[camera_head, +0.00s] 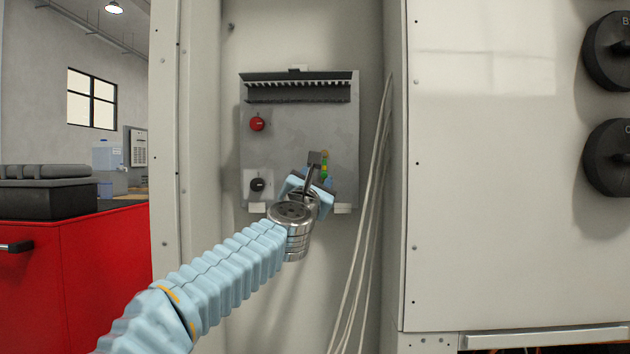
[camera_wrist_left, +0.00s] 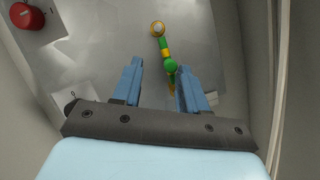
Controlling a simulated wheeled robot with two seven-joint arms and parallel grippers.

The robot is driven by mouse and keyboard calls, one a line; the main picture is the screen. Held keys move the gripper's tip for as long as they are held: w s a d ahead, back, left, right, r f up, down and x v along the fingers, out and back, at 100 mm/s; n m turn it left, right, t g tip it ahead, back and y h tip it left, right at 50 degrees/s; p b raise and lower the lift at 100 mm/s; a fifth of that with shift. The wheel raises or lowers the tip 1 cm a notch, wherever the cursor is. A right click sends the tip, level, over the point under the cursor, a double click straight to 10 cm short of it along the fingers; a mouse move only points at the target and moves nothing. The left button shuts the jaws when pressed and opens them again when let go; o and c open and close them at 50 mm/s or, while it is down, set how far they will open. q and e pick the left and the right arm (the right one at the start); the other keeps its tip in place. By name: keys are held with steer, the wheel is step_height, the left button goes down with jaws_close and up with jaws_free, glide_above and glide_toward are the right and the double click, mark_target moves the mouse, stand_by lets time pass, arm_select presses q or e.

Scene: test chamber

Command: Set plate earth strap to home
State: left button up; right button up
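The plate (camera_head: 300,135) is a grey metal panel on the cabinet's back wall, and it also fills much of the left wrist view (camera_wrist_left: 100,40). The earth strap (camera_wrist_left: 164,48) is a short green and yellow piece with a round metal-centred end at the top. In the head view the strap (camera_head: 325,164) shows at the plate's lower right, partly covered by my gripper. My left gripper (camera_wrist_left: 157,70) is open in front of the plate. The strap's lower end lies between the fingers, close to the right one; I cannot tell whether they touch. My right gripper is out of view.
A red knob (camera_head: 257,124) and a black knob (camera_head: 258,185) sit on the plate's left side. A slotted dark duct (camera_head: 298,91) runs along its top. Pale cables (camera_head: 370,190) hang at the right, beside the cabinet wall. A red cabinet (camera_head: 80,270) stands at the left.

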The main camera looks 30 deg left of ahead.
arm_select(q)
steer(key=shift+d, duration=0.15)
steer(key=b+v, duration=0.3)
steer(key=v, duration=1.1)
steer(key=shift+s, duration=0.55)
steer(key=shift+r, duration=0.1)
